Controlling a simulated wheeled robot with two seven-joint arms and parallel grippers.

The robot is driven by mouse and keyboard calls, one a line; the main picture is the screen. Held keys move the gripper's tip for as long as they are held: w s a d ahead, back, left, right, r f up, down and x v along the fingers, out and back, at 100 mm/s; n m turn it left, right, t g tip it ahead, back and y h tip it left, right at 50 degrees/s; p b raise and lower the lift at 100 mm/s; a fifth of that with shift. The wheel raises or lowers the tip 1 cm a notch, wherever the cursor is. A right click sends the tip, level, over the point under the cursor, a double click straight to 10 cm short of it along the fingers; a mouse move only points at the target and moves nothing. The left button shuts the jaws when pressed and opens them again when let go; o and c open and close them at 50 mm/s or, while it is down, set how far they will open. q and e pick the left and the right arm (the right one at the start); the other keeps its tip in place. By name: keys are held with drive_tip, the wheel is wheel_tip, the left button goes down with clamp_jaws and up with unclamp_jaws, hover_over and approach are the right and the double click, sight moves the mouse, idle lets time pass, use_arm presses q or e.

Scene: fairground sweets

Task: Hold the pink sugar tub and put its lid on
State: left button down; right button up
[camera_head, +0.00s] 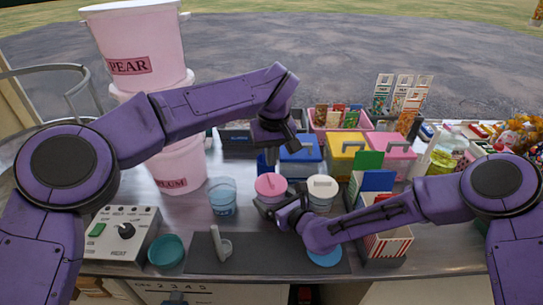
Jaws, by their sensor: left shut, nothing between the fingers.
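A small round tub with a pink top (271,184) stands near the middle of the counter. I cannot tell whether the pink is a lid or the sugar inside. My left gripper (267,162) points down just behind and above it, shut and empty. My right gripper (266,208) comes in from the right, low at the front of the pink tub, and hides its lower part. Whether its fingers grip the tub is hard to see. A flat blue disc (325,258), perhaps a lid, lies partly under my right arm.
A white-topped tub (322,187) stands close right of the pink one. A clear blue cup (222,196), teal bowl (166,250), control box (123,232) and pale scoop (220,243) lie left. Blue (301,161), yellow (347,158) and pink (388,161) bins stand behind.

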use_arm(q)
drive_tip(key=shift+f+b, duration=0.3)
drive_tip(key=shift+f, duration=0.15)
use_arm(e)
drive_tip(key=shift+w+f, duration=0.1)
drive_tip(key=shift+f, duration=0.2)
drive_tip(key=o, duration=0.6)
use_arm(q)
drive_tip(key=shift+s, duration=0.1)
use_arm(e)
drive_tip(key=shift+s+d, duration=0.1)
drive_tip(key=shift+s, duration=0.1)
use_arm(q)
drive_tip(key=shift+f, duration=0.15)
use_arm(e)
drive_tip(key=shift+s+d, duration=0.25)
drive_tip(key=shift+s, duration=0.05)
use_arm(q)
drive_tip(key=shift+d+f+b, duration=0.1)
drive_tip(key=shift+f+b, duration=0.65)
drive_tip(key=shift+b, duration=0.2)
use_arm(e)
drive_tip(key=v, duration=0.9)
drive_tip(key=shift+r, duration=0.15)
drive_tip(key=shift+s+r, duration=0.1)
drive_tip(key=shift+s, duration=0.2)
